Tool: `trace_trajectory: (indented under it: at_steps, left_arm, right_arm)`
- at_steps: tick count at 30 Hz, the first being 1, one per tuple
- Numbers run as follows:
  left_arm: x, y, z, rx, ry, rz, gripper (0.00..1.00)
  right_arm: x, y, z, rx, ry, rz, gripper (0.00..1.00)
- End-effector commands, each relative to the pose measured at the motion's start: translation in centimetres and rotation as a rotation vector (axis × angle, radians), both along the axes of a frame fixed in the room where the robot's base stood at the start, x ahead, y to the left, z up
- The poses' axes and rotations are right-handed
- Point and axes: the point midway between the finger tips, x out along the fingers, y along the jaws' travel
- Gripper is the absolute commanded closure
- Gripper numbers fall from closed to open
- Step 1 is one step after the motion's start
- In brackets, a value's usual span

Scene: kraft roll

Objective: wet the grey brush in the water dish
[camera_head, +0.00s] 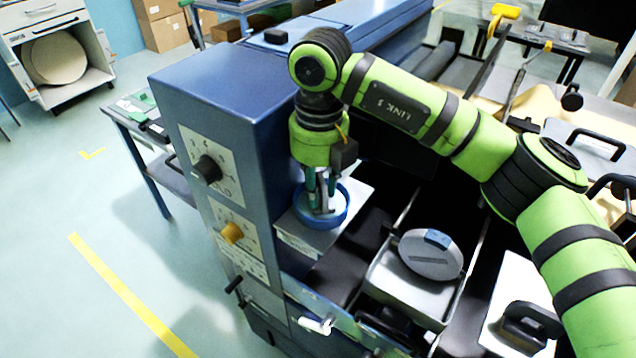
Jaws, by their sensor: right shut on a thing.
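The water dish (341,214) is a round blue dish on a light metal shelf at the side of the blue machine. My right gripper (322,198) points straight down into the dish and is shut on the grey brush (324,210). The brush is mostly hidden by the fingers and the dish rim, and its lower end is inside the dish. I cannot tell whether the bristles touch the water. My left gripper is not in view.
The blue machine (215,100) stands close left of my gripper, with a black knob (207,169) and a yellow knob (231,233). A metal tray (395,290) holding a round grey piece (428,262) lies to the right. Open floor is at the left.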

Motion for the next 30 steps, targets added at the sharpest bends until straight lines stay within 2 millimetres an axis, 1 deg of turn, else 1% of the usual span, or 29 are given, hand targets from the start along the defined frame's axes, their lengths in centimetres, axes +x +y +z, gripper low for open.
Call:
trace_trajectory:
  at_steps: [1,4,8,30]
  left_arm:
    - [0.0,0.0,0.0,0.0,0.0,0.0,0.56]
    - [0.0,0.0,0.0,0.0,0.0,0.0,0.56]
    - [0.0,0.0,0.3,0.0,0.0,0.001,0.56]
    - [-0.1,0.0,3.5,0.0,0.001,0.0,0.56]
  right_arm:
    - [-0.1,0.0,-0.3,-0.003,0.005,0.001,0.95]
    - [-0.1,0.0,-0.2,-0.003,0.005,0.001,0.95]
    - [-0.1,0.0,0.3,-0.003,0.005,0.001,0.95]
    - [0.0,0.0,6.4,-0.001,0.001,0.0,0.95]
